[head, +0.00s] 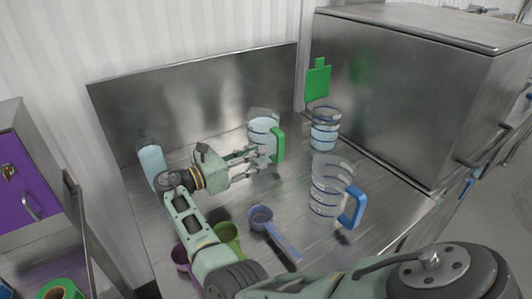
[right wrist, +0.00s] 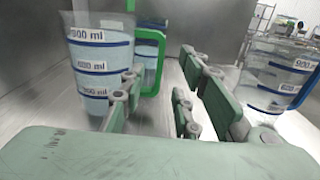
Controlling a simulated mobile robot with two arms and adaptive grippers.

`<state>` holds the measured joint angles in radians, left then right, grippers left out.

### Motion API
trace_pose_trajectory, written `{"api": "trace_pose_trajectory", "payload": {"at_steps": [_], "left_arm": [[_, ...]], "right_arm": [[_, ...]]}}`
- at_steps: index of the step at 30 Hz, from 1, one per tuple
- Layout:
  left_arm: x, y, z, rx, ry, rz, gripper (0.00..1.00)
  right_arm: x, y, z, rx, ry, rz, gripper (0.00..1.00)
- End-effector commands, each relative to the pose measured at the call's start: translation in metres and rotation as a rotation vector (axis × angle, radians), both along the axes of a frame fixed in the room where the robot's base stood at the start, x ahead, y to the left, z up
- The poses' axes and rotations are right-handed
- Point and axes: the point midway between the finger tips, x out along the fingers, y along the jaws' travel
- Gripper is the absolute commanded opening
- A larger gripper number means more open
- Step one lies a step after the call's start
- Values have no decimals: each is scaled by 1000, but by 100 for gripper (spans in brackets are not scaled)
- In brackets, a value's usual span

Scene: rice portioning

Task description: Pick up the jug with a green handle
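The jug with a green handle (head: 262,128) stands upright on the steel worktop in the head view. It is clear with blue bands, and its green handle (head: 278,145) is on its right side. In the right wrist view the jug (right wrist: 92,58) is at the left, with measuring marks in ml. My right gripper (head: 258,161) is open, its fingers at the near side of the jug by the handle. In the right wrist view the fingers (right wrist: 160,98) are apart and the handle shows between them; whether they touch it I cannot tell. My left gripper is not in view.
A blue-handled jug (head: 328,182) stands to the right, and another clear jug (head: 324,132) behind it. A blue scoop (head: 262,218), a green scoop (head: 228,233) and a purple scoop (head: 180,253) lie in front. A pale bottle (head: 151,160) stands at left. A steel cabinet (head: 400,75) bounds the right.

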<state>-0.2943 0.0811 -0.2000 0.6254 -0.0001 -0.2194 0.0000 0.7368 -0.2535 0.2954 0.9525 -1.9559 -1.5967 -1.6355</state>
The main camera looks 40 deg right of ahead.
Motion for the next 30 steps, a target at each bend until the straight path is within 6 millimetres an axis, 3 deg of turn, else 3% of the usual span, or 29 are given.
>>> {"api": "trace_pose_trajectory", "payload": {"at_steps": [18, 27, 30], "left_arm": [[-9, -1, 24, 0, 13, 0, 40], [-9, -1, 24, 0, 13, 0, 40], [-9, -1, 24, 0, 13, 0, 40]], "right_arm": [[-9, -71, -8, -1, 0, -1, 30], [-10, -78, -10, 0, 0, 0, 30], [-10, -78, -10, 0, 0, 0, 23]]}}
